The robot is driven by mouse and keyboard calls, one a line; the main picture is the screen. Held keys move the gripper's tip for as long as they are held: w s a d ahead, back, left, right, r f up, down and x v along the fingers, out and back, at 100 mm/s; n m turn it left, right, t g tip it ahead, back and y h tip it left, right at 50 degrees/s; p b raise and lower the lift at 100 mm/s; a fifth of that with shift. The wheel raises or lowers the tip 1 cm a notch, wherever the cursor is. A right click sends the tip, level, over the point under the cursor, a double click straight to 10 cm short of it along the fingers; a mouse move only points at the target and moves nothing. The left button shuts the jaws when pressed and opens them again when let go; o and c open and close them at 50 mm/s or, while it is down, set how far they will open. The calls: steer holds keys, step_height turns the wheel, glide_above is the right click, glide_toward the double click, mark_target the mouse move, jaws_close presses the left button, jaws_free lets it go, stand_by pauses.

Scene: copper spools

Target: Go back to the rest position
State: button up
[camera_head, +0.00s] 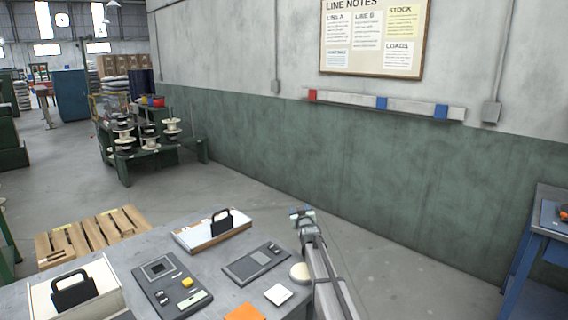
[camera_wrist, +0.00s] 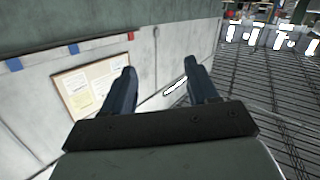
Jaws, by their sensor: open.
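My gripper (camera_head: 301,211) is in the head view, raised at the far right edge of the grey table, beyond the flat control panels. In the wrist view my gripper (camera_wrist: 160,82) shows two dark fingers spread apart with nothing between them. The wrist view looks toward the wall and ceiling, with the notice board behind the left finger. No copper spool is in my gripper.
The table (camera_head: 205,290) holds a control box (camera_head: 172,284), a flat panel (camera_head: 256,263), a tray with a black handle (camera_head: 212,232), and a white box with a black handle (camera_head: 75,295). Spools stand on a green rack (camera_head: 125,165) behind. A blue bench (camera_head: 535,240) is at right.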

steer(key=s+d+f+m+h, duration=0.1)
steer(key=d+f+m, duration=0.15)
steer(key=d, duration=0.35)
steer(key=s+d+f+m+g+h, duration=0.1)
steer(key=d+f, duration=0.2)
steer(key=d, duration=0.3)
steer(key=s+d+f+m+h, duration=0.1)
steer(key=s+d+f+m, duration=0.15)
steer(key=d, duration=0.35)
steer(key=s+a+f+n+g, duration=0.1)
steer(key=s+f+g, duration=0.3)
steer(key=s+f, duration=0.8)
steer(key=s+a+f+g, duration=0.2)
steer(key=s+f+g, duration=0.2)
steer(key=s+f, duration=0.8)
steer(key=s+a+f+g+y, duration=0.1)
steer(key=s+f+g, duration=0.2)
steer(key=s+f, duration=0.7)
steer(key=s+a+f+g, duration=0.2)
steer(key=s+f+g, duration=0.35)
steer(key=s, duration=0.85)
steer(key=s+a+f+n+g, duration=0.1)
steer(key=s+g, duration=0.5)
steer(key=s, duration=2.3)
steer(key=shift+s+a+f+n, duration=0.2)
steer(key=shift+s+f+n, duration=0.1)
steer(key=shift+s+f, duration=0.1)
